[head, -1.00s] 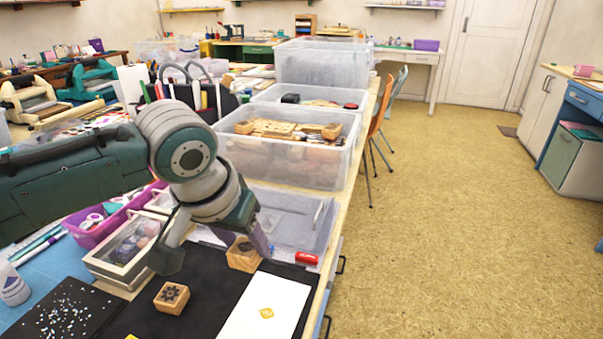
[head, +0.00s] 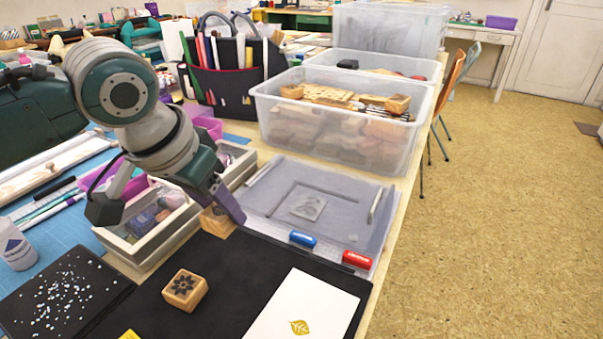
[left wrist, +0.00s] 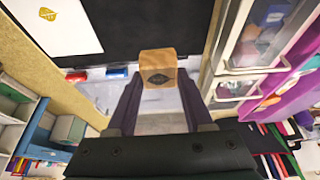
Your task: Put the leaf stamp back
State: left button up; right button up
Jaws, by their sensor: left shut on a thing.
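The leaf stamp (head: 217,221) is a small wooden block. In the left wrist view the stamp (left wrist: 158,66) shows a dark leaf-like mark on one face. My left gripper (head: 222,208) is shut on it, and its purple fingers (left wrist: 159,82) sit at the block's two sides. The stamp is by the far edge of the black mat (head: 235,265), near the grey wooden case; whether it touches the mat I cannot tell. A white card (head: 290,318) with a golden leaf print lies on the mat at the right. My right gripper is not in view.
A second wooden stamp with a flower mark (head: 185,290) sits on the mat. A grey wooden case (head: 150,243) stands at left. Behind are a grey tray (head: 345,215) with blue and red pieces (head: 357,260) and a clear bin (head: 345,150) holding wooden blocks.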

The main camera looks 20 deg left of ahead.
aim_at(230, 255)
pick_arm(q)
jog(key=shift+f+b, duration=0.85)
jog(key=shift+f, duration=2.3)
jog(key=shift+f, duration=0.1)
jog(key=o, duration=1.1)
